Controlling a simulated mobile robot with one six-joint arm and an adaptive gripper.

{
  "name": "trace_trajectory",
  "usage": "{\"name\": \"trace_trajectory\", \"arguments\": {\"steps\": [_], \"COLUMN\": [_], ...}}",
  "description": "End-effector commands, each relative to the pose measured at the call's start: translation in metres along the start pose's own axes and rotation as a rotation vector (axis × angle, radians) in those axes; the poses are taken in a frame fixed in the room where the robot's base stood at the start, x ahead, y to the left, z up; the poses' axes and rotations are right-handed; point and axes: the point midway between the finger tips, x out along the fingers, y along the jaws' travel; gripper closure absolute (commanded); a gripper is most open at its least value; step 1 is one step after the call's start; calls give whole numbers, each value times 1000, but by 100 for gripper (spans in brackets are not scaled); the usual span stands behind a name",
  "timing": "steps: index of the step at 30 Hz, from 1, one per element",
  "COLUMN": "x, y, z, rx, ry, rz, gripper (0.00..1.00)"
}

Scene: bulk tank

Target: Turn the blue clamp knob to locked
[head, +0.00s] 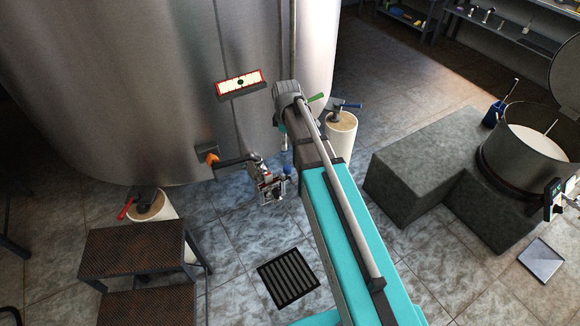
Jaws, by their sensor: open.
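A small metal fitting (266,184) hangs low in front of the steel tank, at the end of a dark pipe (236,161). A small blue part (288,171), which looks like the clamp knob, sits at its right side, close to the edge of my arm. It is too small to tell which way it is turned. My arm reaches in from the lower right and ends above and to the right of the fitting. My gripper cannot be made out; it seems hidden behind my arm's end.
An orange part (212,159) is at the tank outlet. A green lever (316,98) shows beside my arm. Brown steps (130,248) stand left, grey blocks (428,165) right. A drain grate (288,277) lies below.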

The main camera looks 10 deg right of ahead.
Motion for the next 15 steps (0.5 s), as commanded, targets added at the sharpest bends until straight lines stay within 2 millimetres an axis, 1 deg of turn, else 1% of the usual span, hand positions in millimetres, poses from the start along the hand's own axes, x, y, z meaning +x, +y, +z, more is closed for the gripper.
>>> {"name": "trace_trajectory", "arguments": {"steps": [8,15], "x": [15,33], "y": [0,0], "z": [0,-1], "rx": [0,0], "ry": [0,0], "rz": [0,0], "gripper": [18,18]}}
